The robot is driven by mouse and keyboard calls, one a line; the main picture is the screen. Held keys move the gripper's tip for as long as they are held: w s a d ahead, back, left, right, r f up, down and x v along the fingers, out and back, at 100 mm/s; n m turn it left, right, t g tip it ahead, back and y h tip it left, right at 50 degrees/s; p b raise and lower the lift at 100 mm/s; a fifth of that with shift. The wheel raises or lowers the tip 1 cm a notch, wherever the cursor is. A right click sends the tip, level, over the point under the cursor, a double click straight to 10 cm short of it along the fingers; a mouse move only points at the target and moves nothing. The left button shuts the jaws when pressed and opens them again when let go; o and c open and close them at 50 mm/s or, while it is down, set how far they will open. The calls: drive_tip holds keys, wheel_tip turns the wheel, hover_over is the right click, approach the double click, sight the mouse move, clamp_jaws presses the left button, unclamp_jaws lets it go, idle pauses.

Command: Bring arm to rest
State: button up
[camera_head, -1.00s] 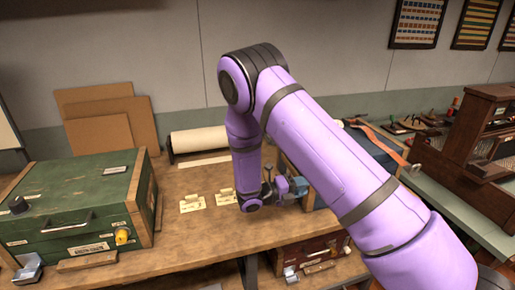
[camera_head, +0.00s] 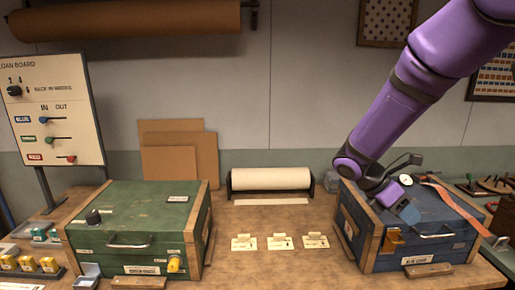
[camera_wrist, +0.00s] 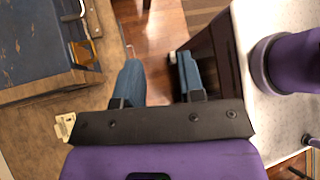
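My purple arm (camera_head: 400,95) reaches down from the upper right in the head view. My gripper (camera_head: 410,215) has blue fingers and shows in front of the blue chest's lid in that view. In the wrist view my gripper (camera_wrist: 158,62) has its two fingers apart with nothing between them. Wooden floor shows past the fingertips. The blue chest (camera_wrist: 35,45) lies to the left of the fingers there, apart from them. The blue chest (camera_head: 362,215) stands at the right of the bench, partly hidden by my arm.
A green chest (camera_head: 135,215) stands at the left of the bench (camera_head: 250,270). Several small cards (camera_head: 278,243) lie between the chests, before a paper roll (camera_head: 270,179). A loan board (camera_head: 55,110) stands far left. An orange strap (camera_head: 460,208) lies over the blue chest.

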drive_tip(key=s+a+r+m+t+y, duration=0.2)
drive_tip(key=s+r+m+t+y, duration=0.2)
drive_tip(key=s+r+m, duration=0.3)
drive_tip(key=s+a+r+m+t+y, duration=0.2)
drive_tip(key=s+r+m+t+y, duration=0.2)
drive_tip(key=s+r+m, duration=0.4)
drive_tip(key=s+m+y, duration=0.1)
drive_tip(key=s+m, duration=0.2)
drive_tip(key=s, duration=0.2)
drive_tip(key=shift+t, duration=0.4)
